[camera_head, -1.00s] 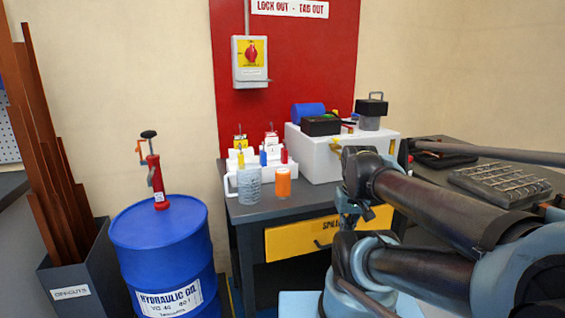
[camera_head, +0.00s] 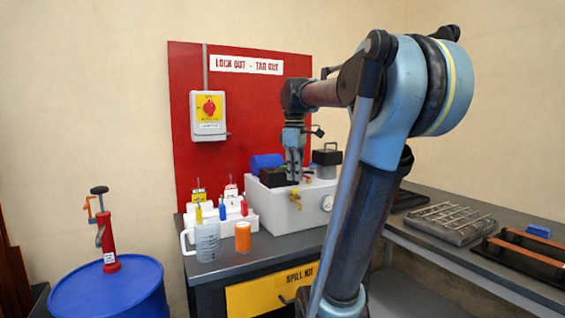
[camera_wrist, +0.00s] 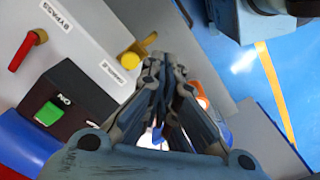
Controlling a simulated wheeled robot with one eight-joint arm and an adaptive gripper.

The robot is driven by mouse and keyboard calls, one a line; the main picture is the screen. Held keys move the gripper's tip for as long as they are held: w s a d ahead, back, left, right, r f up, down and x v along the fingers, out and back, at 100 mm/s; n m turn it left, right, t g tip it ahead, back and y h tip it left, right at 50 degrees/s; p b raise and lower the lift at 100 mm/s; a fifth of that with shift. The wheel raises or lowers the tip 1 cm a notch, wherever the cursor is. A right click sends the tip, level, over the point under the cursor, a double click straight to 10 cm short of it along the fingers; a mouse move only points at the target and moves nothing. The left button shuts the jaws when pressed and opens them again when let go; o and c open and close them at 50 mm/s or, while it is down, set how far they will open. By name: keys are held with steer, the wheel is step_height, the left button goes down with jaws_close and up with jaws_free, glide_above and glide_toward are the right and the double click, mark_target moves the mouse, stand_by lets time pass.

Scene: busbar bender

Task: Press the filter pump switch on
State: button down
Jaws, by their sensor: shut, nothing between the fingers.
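The filter pump switch is a black box (camera_head: 272,178) on top of the white filter unit (camera_head: 270,208), beside a blue cylinder. In the wrist view the black switch box (camera_wrist: 80,98) shows at the left, with a green button (camera_wrist: 48,113) marked ON. My gripper (camera_head: 294,179) points down over the unit, close to the box in the head view. In the wrist view my gripper (camera_wrist: 155,68) is shut and empty, with its fingertips to the right of the box and apart from the green button in the picture. Contact cannot be told from the head view.
A jug (camera_head: 207,240) and an orange container (camera_head: 243,237) stand in front. A red lockout board (camera_head: 260,110) rises behind.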

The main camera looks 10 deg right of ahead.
steer(key=w+a+r+n+g, duration=0.2)
steer(key=w+r+n, duration=0.8)
steer(key=w+r, duration=0.6)
glide_toward(284, 170)
step_height(284, 170, down, 6)
steer(key=shift+s+r, duration=0.2)
steer(key=shift+r, duration=0.05)
steer(key=shift+f, duration=0.1)
steer(key=shift+s+d+f+t, duration=0.1)
steer(key=shift+s+f+t, duration=0.4)
steer(key=shift+t, duration=0.6)
steer(key=shift+s, duration=0.25)
